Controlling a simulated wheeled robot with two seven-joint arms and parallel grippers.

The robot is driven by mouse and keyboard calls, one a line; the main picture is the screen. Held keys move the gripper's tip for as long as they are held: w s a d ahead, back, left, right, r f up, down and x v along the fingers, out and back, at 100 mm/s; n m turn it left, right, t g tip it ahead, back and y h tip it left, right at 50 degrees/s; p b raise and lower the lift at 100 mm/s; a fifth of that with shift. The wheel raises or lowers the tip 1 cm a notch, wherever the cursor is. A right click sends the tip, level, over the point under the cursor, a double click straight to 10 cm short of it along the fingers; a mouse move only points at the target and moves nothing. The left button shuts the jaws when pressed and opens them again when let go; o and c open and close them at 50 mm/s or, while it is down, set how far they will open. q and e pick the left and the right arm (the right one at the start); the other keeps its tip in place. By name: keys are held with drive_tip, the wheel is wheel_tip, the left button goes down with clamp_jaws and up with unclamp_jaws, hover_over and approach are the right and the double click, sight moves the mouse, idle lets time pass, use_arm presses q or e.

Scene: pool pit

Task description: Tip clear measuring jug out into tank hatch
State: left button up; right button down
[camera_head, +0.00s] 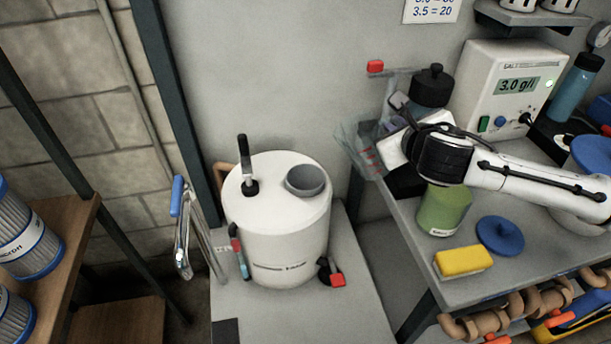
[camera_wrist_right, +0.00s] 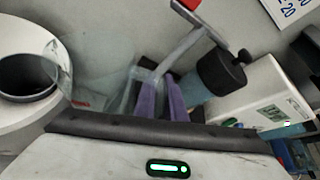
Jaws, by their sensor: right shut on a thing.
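The clear measuring jug (camera_head: 366,152) with red marks is above the gap between the white tank (camera_head: 281,232) and the bench. It shows at the left of the fingers in the right wrist view (camera_wrist_right: 98,88). My right gripper (camera_wrist_right: 160,100) is shut on it with purple fingers; in the head view the gripper (camera_head: 392,122) partly hides the jug. The jug looks tilted, but I cannot tell how far or what it holds. The open round tank hatch (camera_head: 307,181) is left of the jug, apart from it in the head view. My left gripper is not in view.
A black upright lever (camera_head: 246,170) stands on the tank top beside the hatch. The bench holds a salt meter (camera_head: 508,90), dark bottle (camera_head: 432,87), green container (camera_head: 443,208), yellow sponge (camera_head: 462,262) and blue lid (camera_head: 500,236). A red-ended bar (camera_head: 375,67) is behind the jug.

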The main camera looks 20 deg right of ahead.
drive_tip(key=shift+s+d+f+m+t+y+b, duration=0.2)
drive_tip(key=shift+d+f+m+y, duration=0.2)
drive_tip(key=shift+d+m, duration=0.15)
drive_tip(key=shift+s+d+f+m+t+y+b, duration=0.1)
drive_tip(key=shift+s+d+f+m+y+b, duration=0.1)
drive_tip(key=shift+d+f+m+y, duration=0.35)
drive_tip(key=shift+d+r+m+t+y, duration=0.3)
drive_tip(key=shift+d+r+m+y, duration=0.2)
drive_tip(key=shift+r+m, duration=0.2)
